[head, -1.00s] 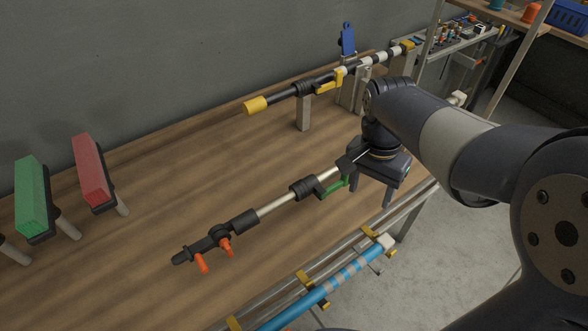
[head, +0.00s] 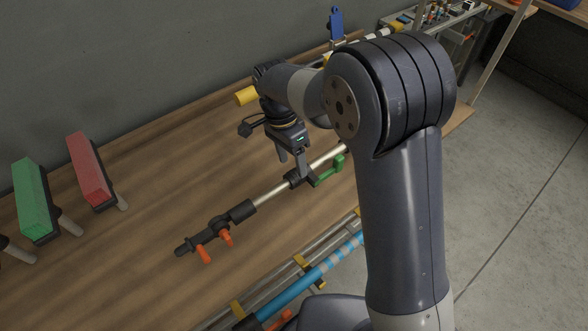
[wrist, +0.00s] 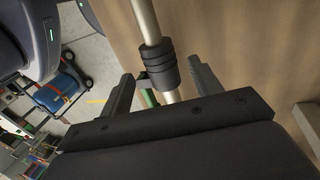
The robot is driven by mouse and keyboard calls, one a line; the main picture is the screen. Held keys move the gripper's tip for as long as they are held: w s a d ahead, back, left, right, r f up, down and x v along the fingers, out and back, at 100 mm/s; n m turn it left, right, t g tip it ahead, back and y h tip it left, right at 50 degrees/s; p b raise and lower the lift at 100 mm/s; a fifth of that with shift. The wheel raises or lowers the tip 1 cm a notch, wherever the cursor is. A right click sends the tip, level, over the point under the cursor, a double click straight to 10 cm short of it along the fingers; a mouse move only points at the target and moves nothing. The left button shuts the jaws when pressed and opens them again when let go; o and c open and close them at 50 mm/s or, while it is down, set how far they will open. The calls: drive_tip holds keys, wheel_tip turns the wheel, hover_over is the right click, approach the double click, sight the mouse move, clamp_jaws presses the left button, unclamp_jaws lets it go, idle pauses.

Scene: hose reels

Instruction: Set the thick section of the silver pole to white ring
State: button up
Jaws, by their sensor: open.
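The silver pole (head: 270,196) lies along the bench, with a black grip and two orange handles (head: 214,246) at its near-left end. A black collar (head: 296,179) with a green lever (head: 329,174) sits on it. My gripper (head: 292,158) is open, fingers pointing down, over the collar. In the wrist view the silver pole (wrist: 146,18) runs between the fingers of my gripper (wrist: 160,82), and the black collar (wrist: 160,66) shows between them. The green lever (wrist: 149,99) is partly hidden by a finger. My arm hides the pole's far end. I cannot make out a white ring on it.
A black pole with a yellow end (head: 245,96) lies behind my arm. A blue pole (head: 288,303) lies along the bench's front edge. A green block (head: 36,195) and a red block (head: 90,170) stand at left. The wood between them and the silver pole is clear.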

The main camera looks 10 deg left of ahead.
sight(268, 191)
drive_tip(key=shift+x, duration=2.15)
drive_tip(key=shift+c, duration=0.2)
clamp_jaws()
drive_tip(key=s+a, duration=0.2)
drive_tip(key=s, duration=0.1)
drive_tip(key=s+a, duration=0.3)
drive_tip(key=shift+a+r, duration=0.1)
drive_tip(key=shift+o, duration=0.2)
unclamp_jaws()
